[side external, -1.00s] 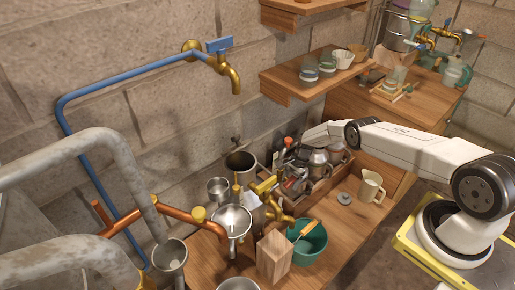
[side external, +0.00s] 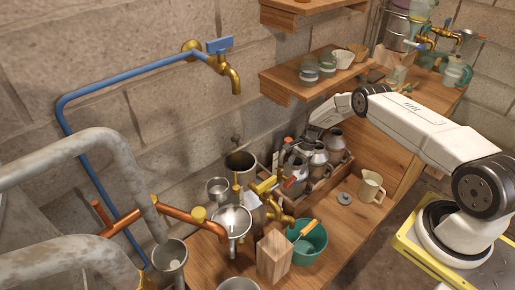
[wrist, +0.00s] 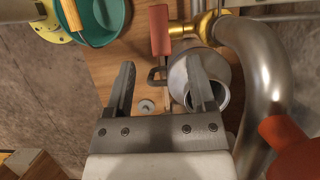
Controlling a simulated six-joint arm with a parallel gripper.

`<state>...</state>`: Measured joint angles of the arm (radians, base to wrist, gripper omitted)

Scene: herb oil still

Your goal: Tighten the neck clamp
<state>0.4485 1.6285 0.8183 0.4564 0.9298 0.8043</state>
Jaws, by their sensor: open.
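A red handle (wrist: 160,30) shows in the wrist view beyond my fingertips, beside a brass fitting (wrist: 207,25). A small dark hooked bracket (wrist: 155,76) lies below it, between my fingers. The red handle also shows in the side view (side external: 289,182). I cannot tell for sure whether these parts are the neck clamp. My gripper (wrist: 163,75) is open, with nothing held between its fingers. Its right finger overlaps an open metal can (wrist: 222,92) in the wrist view. In the side view the gripper is hard to make out among the metal vessels.
A large curved steel pipe (wrist: 262,75) runs close at right in the wrist view. A teal bucket (side external: 311,249) and a wooden block (side external: 273,257) stand on the bench. Grey metal cans (side external: 335,145) stand in a wooden rack. A cream jug (side external: 370,186) stands at right.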

